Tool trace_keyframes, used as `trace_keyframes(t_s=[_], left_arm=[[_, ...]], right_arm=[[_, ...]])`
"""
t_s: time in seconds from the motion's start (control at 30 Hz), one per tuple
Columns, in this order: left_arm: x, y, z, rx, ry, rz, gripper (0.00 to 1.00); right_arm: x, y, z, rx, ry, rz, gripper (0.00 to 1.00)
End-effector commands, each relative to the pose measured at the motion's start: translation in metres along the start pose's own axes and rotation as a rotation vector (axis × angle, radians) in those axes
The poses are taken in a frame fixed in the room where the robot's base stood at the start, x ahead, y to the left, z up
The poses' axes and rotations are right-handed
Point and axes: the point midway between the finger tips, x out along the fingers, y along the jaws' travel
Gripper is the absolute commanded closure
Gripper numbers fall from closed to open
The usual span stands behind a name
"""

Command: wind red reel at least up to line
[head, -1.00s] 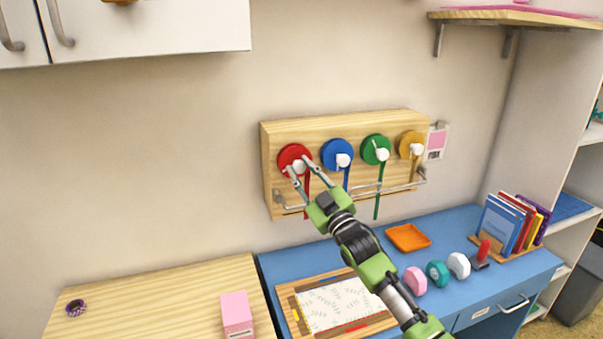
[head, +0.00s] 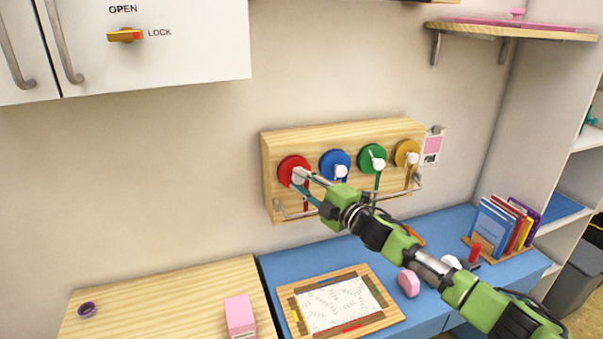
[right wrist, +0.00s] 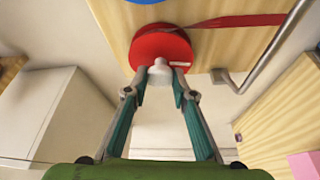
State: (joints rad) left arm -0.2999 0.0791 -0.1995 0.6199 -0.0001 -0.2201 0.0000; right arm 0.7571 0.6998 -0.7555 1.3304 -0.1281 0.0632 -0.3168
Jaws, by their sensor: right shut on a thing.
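The red reel (head: 288,163) is the leftmost of several reels on a wooden wall board (head: 268,190). Its white knob (right wrist: 160,73) sits off the reel's middle, at the near edge in the right wrist view. My right gripper (right wrist: 160,76) is shut on this knob, with a finger on either side. A red ribbon (right wrist: 245,20) runs off the reel to the right in the wrist view; in the head view it hangs partly behind the gripper. A small pale mark (right wrist: 179,64) shows beside the knob. I cannot make out the line. My left gripper is not in view.
Blue (head: 331,158), green (head: 369,154) and yellow (head: 405,149) reels stand to the right. A metal rail (head: 408,190) runs below them. A framed mat (head: 340,298) lies on the blue desk (head: 290,262). My right arm crosses over the desk.

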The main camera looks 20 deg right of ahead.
Motion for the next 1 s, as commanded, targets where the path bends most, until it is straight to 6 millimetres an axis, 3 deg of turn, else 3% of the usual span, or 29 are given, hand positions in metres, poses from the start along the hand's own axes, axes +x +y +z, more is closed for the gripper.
trace_keyframes(t_s=[0.3,0.83,0.87,0.9,1.0], left_arm=[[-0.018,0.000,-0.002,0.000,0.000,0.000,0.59],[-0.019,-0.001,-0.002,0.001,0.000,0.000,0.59],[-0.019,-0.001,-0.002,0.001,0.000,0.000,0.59],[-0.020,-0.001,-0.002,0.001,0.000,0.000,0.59],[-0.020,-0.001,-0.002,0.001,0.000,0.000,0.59]], right_arm=[[0.000,0.000,0.000,-0.107,-0.001,-0.047,0.97],[0.000,-0.001,0.000,-0.127,0.000,-0.054,0.97],[0.000,-0.001,0.000,-0.127,0.000,-0.054,0.71],[0.000,-0.001,0.000,-0.126,0.000,-0.054,0.60],[0.000,-0.001,0.000,-0.126,0.000,-0.053,0.60]])
